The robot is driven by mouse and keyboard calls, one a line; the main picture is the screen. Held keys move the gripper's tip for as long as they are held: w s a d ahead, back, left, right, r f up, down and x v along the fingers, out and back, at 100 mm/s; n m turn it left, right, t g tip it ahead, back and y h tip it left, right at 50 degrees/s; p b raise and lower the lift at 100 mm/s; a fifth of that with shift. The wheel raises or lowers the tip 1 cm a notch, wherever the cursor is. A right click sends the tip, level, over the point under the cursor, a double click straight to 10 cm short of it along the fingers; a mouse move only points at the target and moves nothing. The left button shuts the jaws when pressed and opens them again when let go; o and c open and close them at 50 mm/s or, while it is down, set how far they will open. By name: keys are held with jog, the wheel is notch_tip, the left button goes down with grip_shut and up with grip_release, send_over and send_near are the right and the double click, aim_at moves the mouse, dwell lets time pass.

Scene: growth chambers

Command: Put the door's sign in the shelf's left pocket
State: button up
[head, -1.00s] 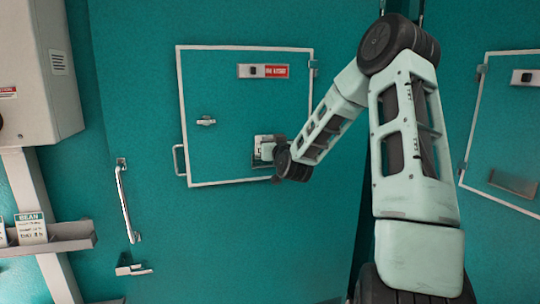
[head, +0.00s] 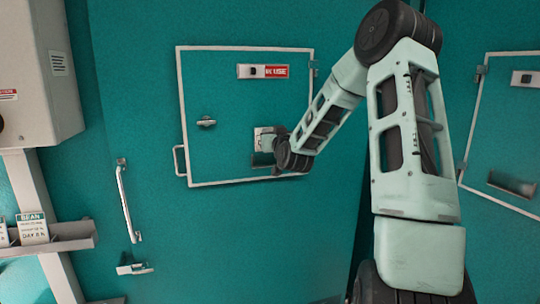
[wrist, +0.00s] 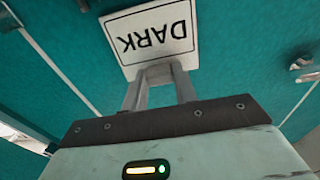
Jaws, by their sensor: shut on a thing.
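The door's sign is a white card with a black border, and it reads DARK upside down in the wrist view (wrist: 150,36). My gripper (wrist: 158,74) is shut on its edge. In the head view the sign (head: 264,136) is small and partly hidden by my gripper (head: 272,143). It is just above the grey holder (head: 261,160) on the teal door (head: 230,110); I cannot tell whether they still touch. The grey shelf (head: 70,235) is at the far left. A BEAN card (head: 33,228) stands on it, and another card is cut off by the picture's left edge. Its left pocket is not clearly visible.
A white-framed hatch with a small latch (head: 206,122) and a red IN USE slider (head: 263,71) surrounds the holder. A long door handle (head: 127,203) stands between hatch and shelf. A grey box (head: 40,70) hangs above the shelf. Another hatch is at right.

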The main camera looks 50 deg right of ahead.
jog(key=b+v, duration=0.2)
jog(key=v, duration=0.8)
dwell(0.7)
dwell(1.0)
